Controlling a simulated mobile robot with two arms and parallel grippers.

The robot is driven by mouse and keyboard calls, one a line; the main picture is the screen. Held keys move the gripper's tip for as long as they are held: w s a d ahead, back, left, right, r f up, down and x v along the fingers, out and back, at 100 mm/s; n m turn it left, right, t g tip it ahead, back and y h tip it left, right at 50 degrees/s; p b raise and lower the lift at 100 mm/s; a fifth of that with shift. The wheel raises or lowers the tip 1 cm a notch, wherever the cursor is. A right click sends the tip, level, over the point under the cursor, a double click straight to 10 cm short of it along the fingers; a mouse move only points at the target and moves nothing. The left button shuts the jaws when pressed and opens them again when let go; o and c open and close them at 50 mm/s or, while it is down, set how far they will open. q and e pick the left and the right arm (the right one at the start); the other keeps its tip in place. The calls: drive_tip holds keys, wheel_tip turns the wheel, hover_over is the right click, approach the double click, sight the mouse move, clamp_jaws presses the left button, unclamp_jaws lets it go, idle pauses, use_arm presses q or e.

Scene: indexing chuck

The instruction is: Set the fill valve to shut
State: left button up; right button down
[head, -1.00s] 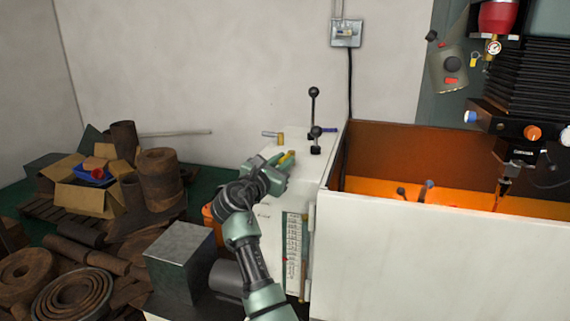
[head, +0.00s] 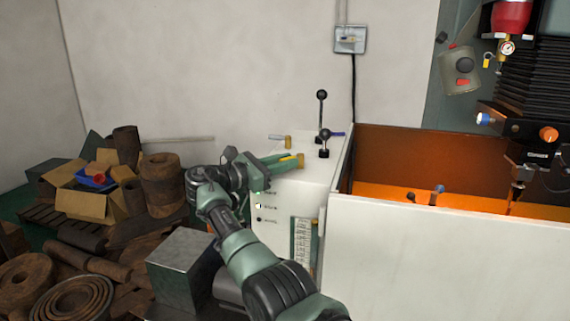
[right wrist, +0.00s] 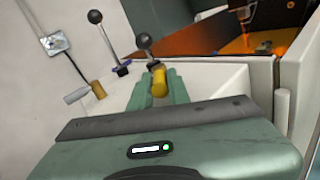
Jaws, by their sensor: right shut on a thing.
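My right gripper (head: 294,161) is over the top of the white cabinet (head: 318,171), its green fingers pointing right in the head view. It is shut on a yellow brass valve piece (head: 300,160), which also shows between the fingers in the right wrist view (right wrist: 159,83). Its base and any lever are mostly hidden by the fingers. A second brass valve (head: 288,142) with a pale grey handle (head: 277,137) stands just behind, apart from the gripper; it shows at the left in the right wrist view (right wrist: 98,89). I cannot read which valve is which. My left gripper is not in view.
Two black ball-topped levers (head: 322,95) (head: 325,134) rise from the cabinet close behind and right of the gripper. An orange-lined enclosure (head: 400,160) stands at right. A metal block (head: 187,270) and rusty scrap (head: 160,185) are at left.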

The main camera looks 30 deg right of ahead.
drive_tip(key=shift+f, duration=0.1)
idle(0.3)
drive_tip(key=c, duration=1.3)
unclamp_jaws()
drive_tip(key=shift+c, duration=0.2)
drive_tip(key=a+b, duration=0.2)
drive_tip(key=a, duration=0.6)
drive_tip(key=shift+s+b, duration=0.15)
drive_tip(key=shift+b, duration=0.2)
